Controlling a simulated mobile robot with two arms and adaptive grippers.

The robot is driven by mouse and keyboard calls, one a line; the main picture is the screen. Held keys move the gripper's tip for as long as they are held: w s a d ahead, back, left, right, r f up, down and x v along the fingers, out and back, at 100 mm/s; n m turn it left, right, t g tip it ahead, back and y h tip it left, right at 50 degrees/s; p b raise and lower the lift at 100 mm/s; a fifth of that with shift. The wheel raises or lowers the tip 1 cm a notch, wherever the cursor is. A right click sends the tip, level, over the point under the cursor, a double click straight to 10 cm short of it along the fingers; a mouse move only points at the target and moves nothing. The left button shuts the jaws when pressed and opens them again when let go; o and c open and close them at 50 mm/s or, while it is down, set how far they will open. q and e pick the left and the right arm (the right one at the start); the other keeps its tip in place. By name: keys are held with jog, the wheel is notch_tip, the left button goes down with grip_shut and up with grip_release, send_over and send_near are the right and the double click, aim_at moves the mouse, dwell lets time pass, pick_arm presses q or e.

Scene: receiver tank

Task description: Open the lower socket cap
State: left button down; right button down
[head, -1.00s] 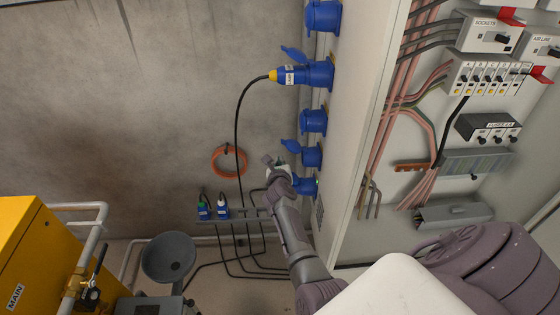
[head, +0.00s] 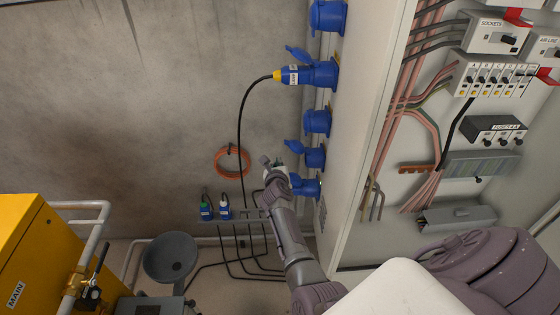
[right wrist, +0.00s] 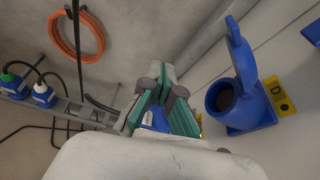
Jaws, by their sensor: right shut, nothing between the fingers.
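Blue sockets run down the side of the cabinet in the head view. The lowest blue socket (head: 311,188) is partly hidden by my right gripper (head: 272,165). The socket just above it (head: 315,157) has its cap (head: 293,147) swung out. In the right wrist view, a blue socket (right wrist: 228,98) beside a yellow "D" tag has its cap (right wrist: 240,58) raised and its mouth uncovered. My right gripper (right wrist: 160,75) is shut and empty, left of that socket and apart from it. A blue piece with a white label (right wrist: 155,119) shows behind its fingers; I cannot tell what it is.
A blue plug with a black cable (head: 290,75) sits in an upper socket. An orange hose coil (head: 232,160) hangs on the wall. Two blue plugs (head: 215,210) stand on a rail near the gripper. A yellow machine (head: 35,245) stands at lower left.

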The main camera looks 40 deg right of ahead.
notch_tip(320, 180, up, 19)
jog(key=s+d+n+t+h, duration=0.2)
jog(key=d+n+t+h, duration=0.1)
jog(key=n+t, duration=0.15)
jog(key=s+a+r+n+t+y+b, duration=0.25)
jog(key=a+n+t+y, duration=0.45)
jog(key=n, duration=1.2)
jog(key=s+d+f+n+g+h, duration=0.2)
jog(key=s+d+f+n+g, duration=0.4)
jog(key=g, duration=0.3)
jog(key=p, duration=0.2)
send_over(295, 150)
notch_tip(295, 150, down, 3)
jog(key=shift+w+a+f, duration=0.25)
jog(key=shift+f, duration=0.4)
jog(key=shift+w+a+f, duration=0.2)
jog(key=shift+f, duration=0.45)
jog(key=shift+w+a+f, duration=0.25)
jog(key=shift+f, duration=0.4)
